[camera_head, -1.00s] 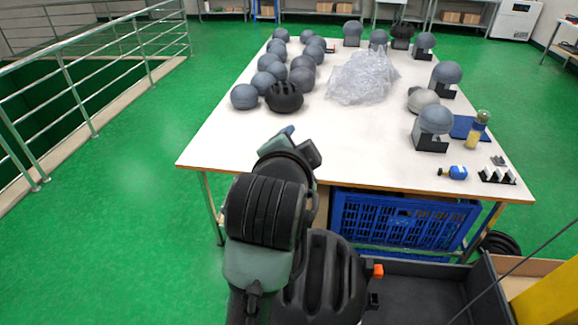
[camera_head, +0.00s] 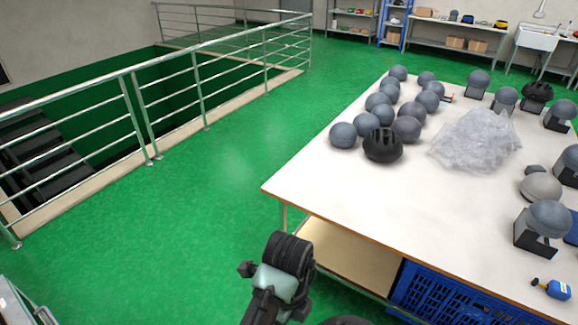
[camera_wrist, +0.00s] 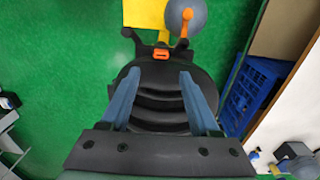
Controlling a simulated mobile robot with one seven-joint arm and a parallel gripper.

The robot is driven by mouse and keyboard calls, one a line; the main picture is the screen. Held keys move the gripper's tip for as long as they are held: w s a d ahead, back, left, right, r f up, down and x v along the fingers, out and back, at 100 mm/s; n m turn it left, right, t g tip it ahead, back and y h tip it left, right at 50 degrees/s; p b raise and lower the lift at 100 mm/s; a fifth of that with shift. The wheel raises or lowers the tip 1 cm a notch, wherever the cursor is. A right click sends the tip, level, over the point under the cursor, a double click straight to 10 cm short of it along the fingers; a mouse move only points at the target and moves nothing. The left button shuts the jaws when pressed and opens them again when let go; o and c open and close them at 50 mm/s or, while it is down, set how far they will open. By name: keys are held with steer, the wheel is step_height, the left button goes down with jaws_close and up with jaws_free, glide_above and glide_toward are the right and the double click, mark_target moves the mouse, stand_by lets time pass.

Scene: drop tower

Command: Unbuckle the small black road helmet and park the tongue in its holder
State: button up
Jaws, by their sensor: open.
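In the wrist view my gripper (camera_wrist: 160,76) is open, with its two blue-grey fingers spread apart. A black ribbed helmet (camera_wrist: 160,100) shows between and beyond the fingers; whether they touch it I cannot tell. Dark straps run up from it around an orange buckle piece (camera_wrist: 161,55). A second orange piece (camera_wrist: 179,16) lies farther up, in front of a grey ball. Whether the tongue is in the buckle is too small to tell. In the head view the helmet is almost wholly cut off at the bottom edge, and my fingers do not show.
A white table (camera_head: 330,185) carries several grey balls, a black helmet (camera_head: 383,146), another black helmet (camera_head: 537,92) and a clear plastic heap (camera_head: 478,140). A blue crate (camera_head: 450,300) sits below. A metal railing (camera_head: 200,95) guards an opening at left. Green floor between is clear.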

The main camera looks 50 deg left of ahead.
step_height(320, 180, down, 10)
steer(key=b, duration=0.7)
steer(key=shift+c, duration=0.3)
steer(key=c, duration=0.9)
steer(key=shift+r, duration=0.15)
steer(key=shift+r+p, duration=1.55)
steer(key=shift+p, duration=0.15)
